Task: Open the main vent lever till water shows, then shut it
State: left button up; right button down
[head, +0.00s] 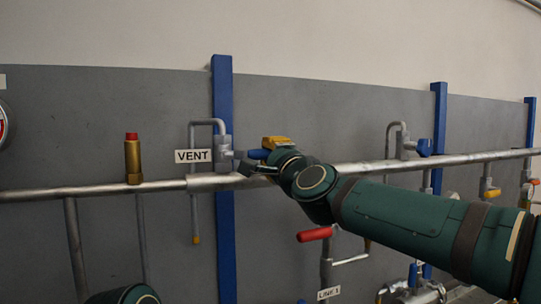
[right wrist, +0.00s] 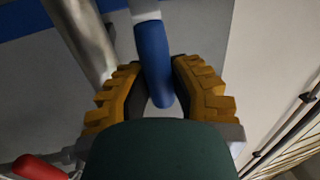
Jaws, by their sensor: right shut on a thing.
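The vent valve (head: 222,151) sits on the main pipe beside a white VENT label (head: 193,156). Its blue lever (head: 259,154) points right, roughly level, in the head view. My right gripper (head: 266,158) is shut on this lever. In the right wrist view the blue lever (right wrist: 153,62) lies between the yellow fingers of the gripper (right wrist: 159,80). A thin grey vent tube (head: 193,200) bends over and hangs down to a yellowish tip. I see no water at the tip. My left gripper is out of view.
A silver main pipe (head: 90,190) runs across the grey panel (head: 100,110). A brass fitting with a red cap (head: 132,158) stands on it at left. A red lever (head: 314,234) sits below my right arm. Another blue-handled valve (head: 424,147) is farther right.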

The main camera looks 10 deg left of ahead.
jog(key=shift+f, duration=0.2)
dwell(0.3)
jog(key=c, duration=0.8)
grip_release()
jog(key=shift+s, duration=0.1)
jog(key=v, duration=1.1)
jog(key=shift+s+d, duration=0.25)
jog(key=shift+s, duration=0.05)
jog(key=shift+f, duration=0.15)
